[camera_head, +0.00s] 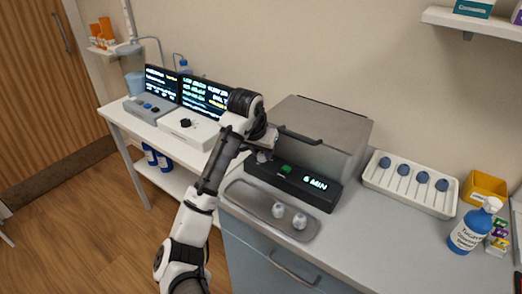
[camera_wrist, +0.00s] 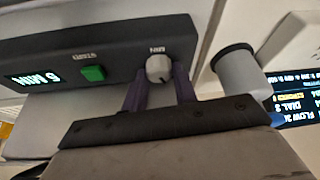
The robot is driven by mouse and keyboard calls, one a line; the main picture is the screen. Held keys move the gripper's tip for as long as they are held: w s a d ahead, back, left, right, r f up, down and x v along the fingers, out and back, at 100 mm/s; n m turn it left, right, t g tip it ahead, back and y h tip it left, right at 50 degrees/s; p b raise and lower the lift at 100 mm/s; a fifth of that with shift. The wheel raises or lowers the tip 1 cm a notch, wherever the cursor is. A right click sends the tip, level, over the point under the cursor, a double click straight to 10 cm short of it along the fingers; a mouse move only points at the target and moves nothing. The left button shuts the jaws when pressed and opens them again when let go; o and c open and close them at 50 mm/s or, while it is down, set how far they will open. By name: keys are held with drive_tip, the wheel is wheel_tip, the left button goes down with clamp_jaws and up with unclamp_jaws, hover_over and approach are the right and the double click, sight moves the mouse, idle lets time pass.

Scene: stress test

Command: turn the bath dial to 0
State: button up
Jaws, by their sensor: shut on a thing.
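The bath (camera_head: 328,130) is a grey metal box with a dark front panel (camera_head: 322,194). Its display (camera_head: 315,183) reads 6 MIN, and a green START button (camera_head: 286,169) sits beside it. In the wrist view the dial (camera_wrist: 158,67) is a round pale grey knob under the MIN label, next to the green button (camera_wrist: 93,73). My gripper (camera_wrist: 159,82) has its two purple fingers on either side of the dial and is shut on it. In the head view my gripper (camera_head: 264,153) is at the panel's left end and hides the dial.
A metal tray (camera_head: 250,196) with two small silvery pieces lies in front of the bath. A white rack (camera_head: 405,196) with several blue-topped items and a blue spray bottle (camera_head: 470,230) stand to the right. Devices with screens (camera_head: 206,95) stand to the left.

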drive_tip(key=o, duration=1)
drive_tip(key=v, duration=1.4)
drive_tip(key=shift+b, duration=0.35)
drive_tip(key=shift+c, duration=0.2)
